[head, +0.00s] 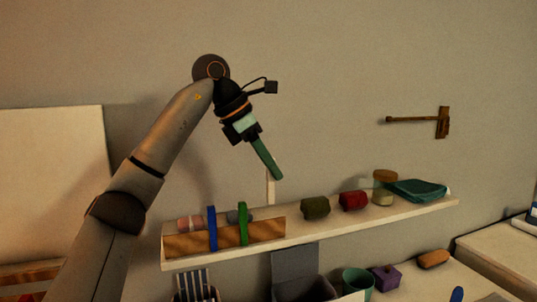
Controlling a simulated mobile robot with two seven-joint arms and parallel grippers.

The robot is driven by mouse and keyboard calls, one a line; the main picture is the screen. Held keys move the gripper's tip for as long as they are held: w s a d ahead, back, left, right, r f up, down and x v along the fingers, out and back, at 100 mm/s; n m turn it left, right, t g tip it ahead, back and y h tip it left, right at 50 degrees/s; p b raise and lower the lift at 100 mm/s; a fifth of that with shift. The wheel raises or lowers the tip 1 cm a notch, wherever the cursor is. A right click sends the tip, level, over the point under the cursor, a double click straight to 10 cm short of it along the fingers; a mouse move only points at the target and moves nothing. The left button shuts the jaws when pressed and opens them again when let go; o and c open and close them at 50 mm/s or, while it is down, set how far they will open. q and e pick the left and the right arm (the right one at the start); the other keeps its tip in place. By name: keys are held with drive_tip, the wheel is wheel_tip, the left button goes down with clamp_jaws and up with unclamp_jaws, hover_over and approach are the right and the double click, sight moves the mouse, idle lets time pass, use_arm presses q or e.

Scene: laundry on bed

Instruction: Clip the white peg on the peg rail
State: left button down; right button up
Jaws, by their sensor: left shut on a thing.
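My left gripper (275,172) comes in from the upper left and points down to the right, with its green fingers together. It is shut on the white peg (270,190), a pale upright strip partly hidden behind the fingertips. The peg rail (265,231) is a wooden bar at the left part of the wall shelf. A blue peg (212,228) and a green peg (243,224) stand upright on the rail. The white peg is above the rail's right part, to the right of the green peg, and its lower end appears just clear of the rail. My right gripper is out of view.
The shelf (370,219) also holds a dark green roll (315,207), a red roll (353,201), jars (383,196) and a folded teal cloth (417,190). Pinkish and grey items lie behind the rail. A grey box (295,265) and a green cup (357,281) stand below.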

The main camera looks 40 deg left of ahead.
sight(268, 202)
use_arm(q)
drive_tip(key=shift+a+r+n, duration=0.4)
drive_tip(key=shift+r, duration=0.05)
drive_tip(key=shift+s+d, duration=0.1)
drive_tip(key=shift+f+b, duration=1.2)
drive_tip(key=shift+f, duration=0.85)
drive_tip(key=shift+f+b, duration=1.9)
drive_tip(key=shift+f, duration=0.95)
